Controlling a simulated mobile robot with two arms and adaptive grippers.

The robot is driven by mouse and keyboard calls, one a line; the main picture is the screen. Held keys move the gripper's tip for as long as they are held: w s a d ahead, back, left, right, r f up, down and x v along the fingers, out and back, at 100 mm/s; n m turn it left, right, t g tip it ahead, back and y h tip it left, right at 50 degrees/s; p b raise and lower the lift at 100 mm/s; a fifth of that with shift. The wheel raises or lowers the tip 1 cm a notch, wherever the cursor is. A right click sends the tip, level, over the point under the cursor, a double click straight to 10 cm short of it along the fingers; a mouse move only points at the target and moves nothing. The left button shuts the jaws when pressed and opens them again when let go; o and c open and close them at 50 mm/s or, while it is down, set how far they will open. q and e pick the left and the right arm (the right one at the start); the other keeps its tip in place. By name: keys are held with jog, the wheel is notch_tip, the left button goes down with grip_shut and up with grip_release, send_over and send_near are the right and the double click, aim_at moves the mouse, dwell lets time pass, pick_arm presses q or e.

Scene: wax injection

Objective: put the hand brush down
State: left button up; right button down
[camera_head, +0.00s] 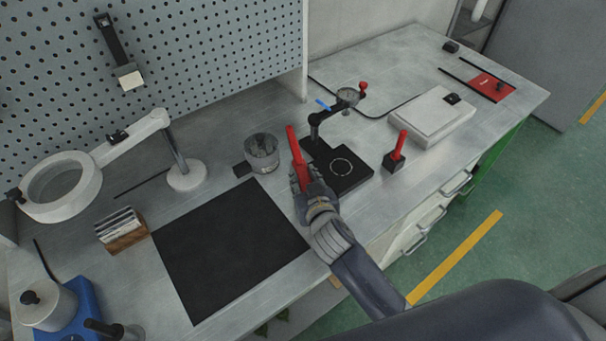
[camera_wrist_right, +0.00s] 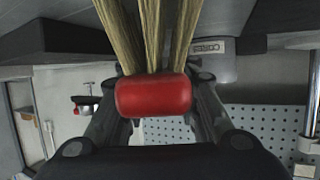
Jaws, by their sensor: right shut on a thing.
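My right gripper (camera_head: 303,188) is shut on the red hand brush (camera_head: 296,150), over the workbench between the black mat and the black gauge base. In the head view the brush is a narrow red shape extending beyond the fingers. In the right wrist view the red body (camera_wrist_right: 153,95) lies between the two fingers (camera_wrist_right: 158,108), with tan bristles (camera_wrist_right: 150,35) beyond it. Whether the brush touches the bench cannot be told. My left gripper is not in view.
A black mat (camera_head: 228,245) lies on the workbench (camera_head: 215,125). A metal cup (camera_head: 262,153) stands left of the brush. A dial gauge stand (camera_head: 345,172) and a red-handled tool in a black block (camera_head: 395,160) are to the right. A ring lamp (camera_head: 62,187) is at left.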

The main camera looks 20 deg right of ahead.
jog(key=shift+w+r, duration=0.1)
jog(key=shift+r, duration=0.4)
jog(key=shift+s+a+r, duration=0.1)
jog(key=shift+s+r, duration=0.1)
jog(key=shift+r, duration=0.45)
jog(key=shift+s+a+r, duration=0.1)
jog(key=shift+s+r, duration=0.1)
jog(key=shift+r, duration=0.4)
jog(key=shift+s+a+r+b, duration=0.8)
jog(key=shift+s+a+b, duration=1.2)
jog(key=shift+s, duration=5.3)
jog(key=w+d+r+m+h, duration=0.1)
jog(key=w+d+r, duration=0.6)
jog(key=w+r, duration=0.2)
jog(key=w+d+r+n+y, duration=0.1)
jog(key=w+r, duration=0.2)
jog(key=r, duration=0.8)
jog(key=shift+w+d+n+y, duration=0.2)
jog(key=shift+n+y, duration=0.1)
jog(key=shift+y, duration=0.1)
jog(key=shift+r, duration=0.1)
